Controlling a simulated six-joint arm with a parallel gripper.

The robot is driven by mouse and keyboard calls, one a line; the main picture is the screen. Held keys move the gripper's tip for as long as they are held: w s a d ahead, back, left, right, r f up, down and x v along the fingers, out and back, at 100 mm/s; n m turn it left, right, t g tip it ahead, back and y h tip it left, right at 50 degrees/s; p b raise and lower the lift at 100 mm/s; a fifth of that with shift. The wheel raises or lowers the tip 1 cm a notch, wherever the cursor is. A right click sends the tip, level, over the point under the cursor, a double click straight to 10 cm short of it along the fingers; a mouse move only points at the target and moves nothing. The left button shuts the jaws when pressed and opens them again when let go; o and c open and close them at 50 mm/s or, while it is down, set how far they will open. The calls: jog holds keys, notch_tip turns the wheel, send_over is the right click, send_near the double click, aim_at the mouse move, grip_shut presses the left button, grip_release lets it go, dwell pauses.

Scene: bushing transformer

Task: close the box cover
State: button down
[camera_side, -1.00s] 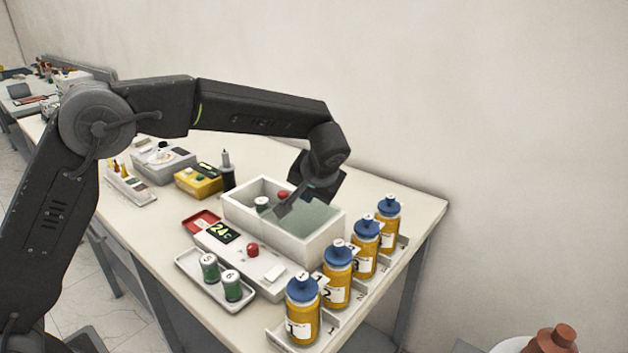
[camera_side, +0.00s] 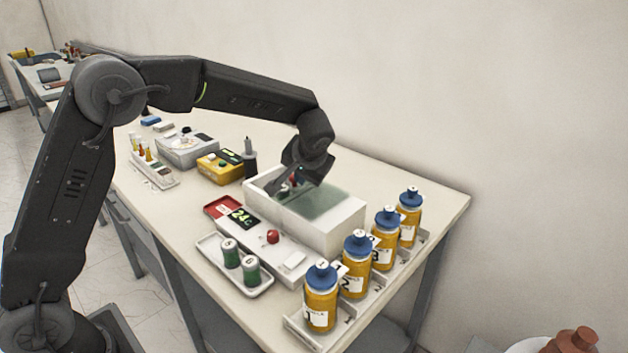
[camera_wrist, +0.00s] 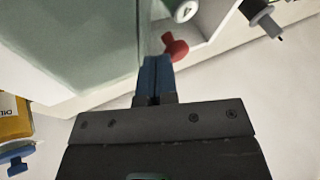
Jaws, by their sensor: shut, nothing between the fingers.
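The white box (camera_side: 335,236) stands on the table in the side view. Its translucent greenish cover (camera_side: 322,201) lies over the right part of the opening, and the left part is uncovered. In the wrist view the cover (camera_wrist: 85,40) fills the upper left, its edge close beside the fingers. My gripper (camera_side: 272,191) is shut and empty, tilted down at the uncovered left end of the box. In the wrist view its blue fingertips (camera_wrist: 155,66) are together beside a red part (camera_wrist: 174,46) and a white-topped cylinder (camera_wrist: 186,11). I cannot tell whether they touch the cover.
Several blue-capped yellow bottles (camera_side: 320,300) stand in a rack right of the box. A panel with a red button (camera_side: 272,237) and a tray with two green cylinders (camera_side: 231,254) lie in front. A yellow device (camera_side: 220,168) and a dark upright tool (camera_side: 250,160) stand to the left.

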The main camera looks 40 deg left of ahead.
aim_at(294, 194)
jog(key=a, duration=0.9)
jog(key=shift+a, duration=0.35)
jog(key=d, duration=0.3)
jog(key=d+r, duration=0.1)
jog(key=d, duration=0.1)
jog(key=shift+w, duration=0.35)
jog(key=v, duration=1)
jog(key=s+d+r+m+t+h, duration=0.1)
jog(key=s+r+h, duration=0.1)
jog(key=s, duration=0.6)
jog(key=s+d+r+m+h, duration=0.1)
jog(key=s, duration=0.8)
jog(key=s+d+f+h, duration=0.1)
jog(key=s+f, duration=0.1)
jog(key=s, duration=0.4)
jog(key=s+d+f+t+h, duration=0.1)
jog(key=s+f, duration=0.1)
jog(key=s, duration=0.4)
jog(key=shift+s+d+f+m+h, duration=0.2)
jog(key=shift+s+f+m+h, duration=0.05)
jog(key=shift+m+h, duration=0.15)
jog(key=c, duration=1.8)
grip_release()
